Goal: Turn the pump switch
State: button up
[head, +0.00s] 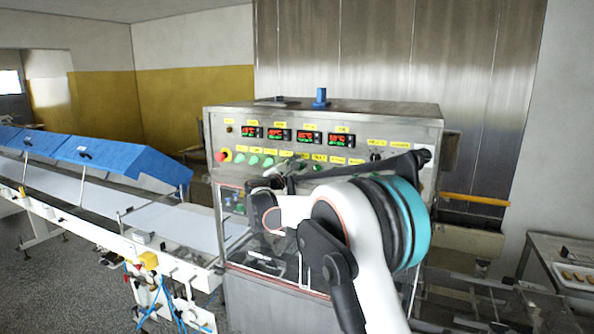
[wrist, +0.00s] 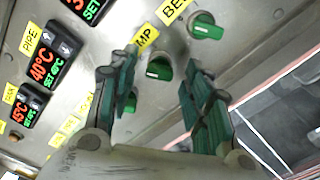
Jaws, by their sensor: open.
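The pump switch (wrist: 159,68) is a green rotary knob with a white mark, on the steel panel in the wrist view. A yellow label reading "MP" (wrist: 146,37) is beside it, its start hidden behind my left finger. My gripper (wrist: 160,72) is open, one green-padded finger on each side of the knob. I cannot tell whether either finger touches it.
Another green knob (wrist: 206,27) with a "BE" label sits up and right, and a third (wrist: 131,101) is partly behind my left finger. Red-green displays (wrist: 43,68) line the panel. In the head view a red emergency button (head: 224,156) is at the panel's left, beside a blue-covered conveyor (head: 120,155).

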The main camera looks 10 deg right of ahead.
jog(key=v, duration=1.1)
jog(key=shift+s+a, duration=0.15)
jog(key=shift+s, duration=0.05)
jog(key=s+d+f+m+g+y+b, duration=0.1)
jog(key=s+d+f+m+g+b, duration=0.35)
jog(key=s+d, duration=0.55)
jog(key=s+d+f+m+g+b, duration=0.2)
jog(key=s+d+f+m+b, duration=0.4)
jog(key=s, duration=0.5)
jog(key=s+a+f+m+y+b, duration=0.2)
jog(key=s+a+f+y+b, duration=0.1)
jog(key=s+f, duration=0.6)
jog(key=s+a+f+m+y+b, duration=0.2)
jog(key=s+f+b, duration=0.4)
jog(key=s+f, duration=0.3)
jog(key=s+a+f+m+y+b, duration=0.2)
jog(key=s+a+f+y+b, duration=0.1)
jog(key=s+f, duration=0.6)
jog(key=s+g+y+b, duration=0.1)
jog(key=s, duration=0.1)
jog(key=shift+s+a+f+y+b, duration=0.25)
jog(key=shift+s+a+y+b, duration=0.05)
jog(key=shift+m, duration=0.25)
